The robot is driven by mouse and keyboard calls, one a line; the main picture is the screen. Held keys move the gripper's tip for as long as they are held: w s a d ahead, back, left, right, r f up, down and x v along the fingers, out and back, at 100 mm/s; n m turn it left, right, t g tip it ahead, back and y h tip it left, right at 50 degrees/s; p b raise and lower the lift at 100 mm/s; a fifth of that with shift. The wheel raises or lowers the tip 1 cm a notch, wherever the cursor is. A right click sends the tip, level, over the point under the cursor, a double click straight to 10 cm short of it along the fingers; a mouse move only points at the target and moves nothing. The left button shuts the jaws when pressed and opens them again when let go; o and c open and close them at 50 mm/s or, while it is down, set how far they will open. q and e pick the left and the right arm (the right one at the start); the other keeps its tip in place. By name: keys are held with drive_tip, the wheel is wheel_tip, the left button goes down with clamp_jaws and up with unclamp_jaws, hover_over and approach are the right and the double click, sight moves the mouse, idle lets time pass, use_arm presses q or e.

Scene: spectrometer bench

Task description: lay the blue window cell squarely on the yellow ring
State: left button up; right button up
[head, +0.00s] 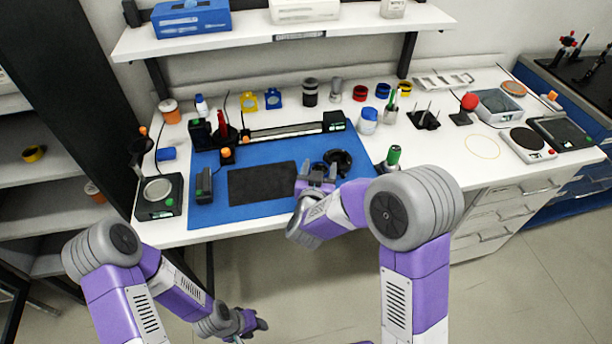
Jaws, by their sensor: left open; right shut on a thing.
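A blue square piece with a round window (273,98), which looks like the blue window cell, stands at the back of the bench beside a similar yellow one (249,102). A thin yellow ring (482,146) is marked on the white bench at the right. My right gripper (318,172) is over the blue mat, shut on a small dark thing that its fingers mostly hide; I cannot tell what it is. My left gripper (251,323) is open and low, in front of the bench over the floor, away from the objects.
The blue mat (215,217) holds a rail (290,131), a black pad (262,183) and a black round part (340,160) near my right gripper. Bench around the yellow ring is clear.

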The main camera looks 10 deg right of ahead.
drive_tip(key=shift+s+f, duration=0.1)
drive_tip(key=shift+f, duration=0.85)
drive_tip(key=shift+f+b, duration=0.75)
drive_tip(key=shift+f, duration=1.45)
drive_tip(key=shift+f, duration=0.1)
drive_tip(key=o, duration=0.6)
drive_tip(key=shift+f, duration=0.15)
drive_tip(key=o, duration=0.5)
